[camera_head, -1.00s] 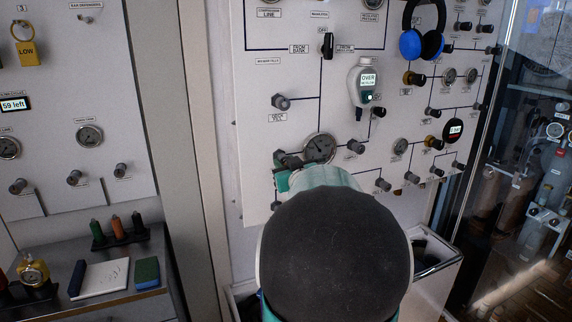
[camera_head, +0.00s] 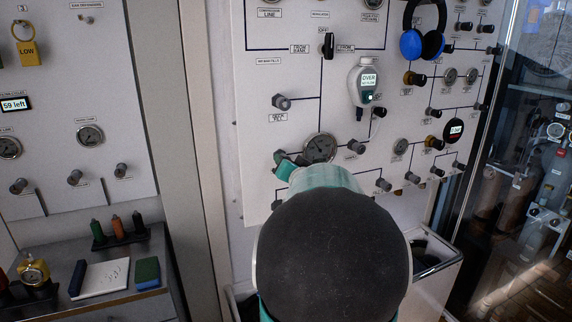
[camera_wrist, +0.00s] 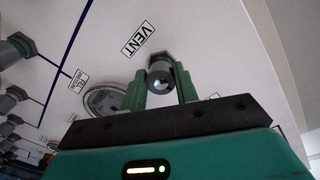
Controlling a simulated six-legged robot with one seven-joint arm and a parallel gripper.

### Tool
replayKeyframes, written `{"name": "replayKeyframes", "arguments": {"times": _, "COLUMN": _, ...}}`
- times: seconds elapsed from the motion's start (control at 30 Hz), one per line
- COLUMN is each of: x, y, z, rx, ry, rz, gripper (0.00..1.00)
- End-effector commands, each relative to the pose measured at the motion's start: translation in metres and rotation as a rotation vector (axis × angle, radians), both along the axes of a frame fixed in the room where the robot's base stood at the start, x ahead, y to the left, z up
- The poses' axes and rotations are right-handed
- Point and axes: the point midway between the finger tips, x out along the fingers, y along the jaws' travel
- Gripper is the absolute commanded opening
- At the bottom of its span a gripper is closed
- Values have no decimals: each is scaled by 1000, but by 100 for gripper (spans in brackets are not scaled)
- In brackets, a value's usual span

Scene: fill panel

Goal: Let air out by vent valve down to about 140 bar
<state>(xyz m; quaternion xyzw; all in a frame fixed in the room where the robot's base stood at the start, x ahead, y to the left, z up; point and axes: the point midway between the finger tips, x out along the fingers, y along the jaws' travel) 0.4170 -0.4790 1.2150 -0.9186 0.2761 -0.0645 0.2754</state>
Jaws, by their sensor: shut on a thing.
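In the wrist view the vent valve (camera_wrist: 161,82) is a dark grey knob on the white panel, beside a label reading VENT (camera_wrist: 138,38). My gripper (camera_wrist: 160,88) has its two green fingers closed on either side of the knob. In the head view my gripper (camera_head: 287,163) is at the panel, left of a round pressure gauge (camera_head: 320,148), and my arm hides most of the knob. The gauge is also partly visible in the wrist view (camera_wrist: 104,101), behind a finger. Its reading is too small to make out.
Blue headphones (camera_head: 422,42) hang at upper right. A bench with a notepad (camera_head: 100,278) and bottles stands at lower left. A glass door is at right.

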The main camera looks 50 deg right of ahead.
Motion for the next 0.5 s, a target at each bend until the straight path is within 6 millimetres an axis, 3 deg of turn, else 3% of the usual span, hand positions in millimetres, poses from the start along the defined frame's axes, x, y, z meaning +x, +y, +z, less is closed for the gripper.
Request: {"name": "replayKeyframes", "arguments": {"times": 0.5, "x": -1, "y": 1, "z": -1, "rx": 190, "ry": -111, "rz": -1, "gripper": 7}}
